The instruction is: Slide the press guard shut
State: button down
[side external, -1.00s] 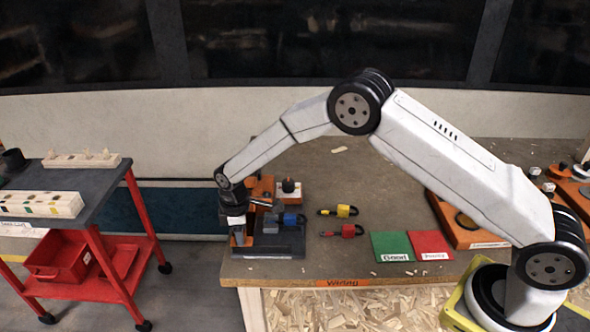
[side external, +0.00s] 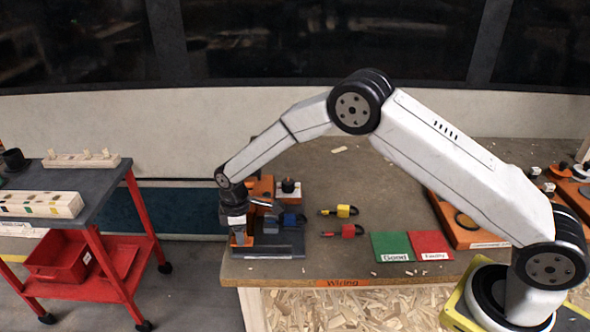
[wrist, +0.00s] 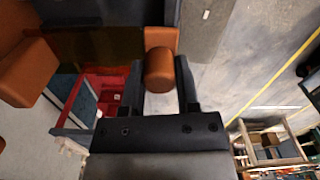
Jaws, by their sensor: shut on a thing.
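The press stands at the left end of the bench, with a dark base plate (side external: 285,245) and orange blocks (side external: 262,190). My gripper (side external: 238,238) is down at the press's left side. In the wrist view my gripper (wrist: 159,85) has its two fingers on either side of an orange round knob (wrist: 159,68) and is shut on it. An orange block (wrist: 162,38) shows just beyond the knob. A dark amber, see-through panel (wrist: 95,45), which looks like the guard, lies to the left of the knob. My arm hides part of the press in the side view.
A blue padlock-like part (side external: 290,219) sits at the press. Yellow (side external: 343,211) and red (side external: 348,231) ones lie to its right, near green (side external: 392,246) and red (side external: 431,244) mats. A red-framed cart (side external: 100,185) stands left, across a floor gap.

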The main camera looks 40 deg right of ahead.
jog(key=shift+s+d, duration=2.35)
jog(key=shift+d, duration=0.05)
jog(key=shift+c, duration=1.7)
grip_release()
jog(key=shift+r, duration=0.1)
jog(key=shift+r, duration=0.2)
notch_tip(320, 180, up, 7)
jog(key=shift+r, duration=0.1)
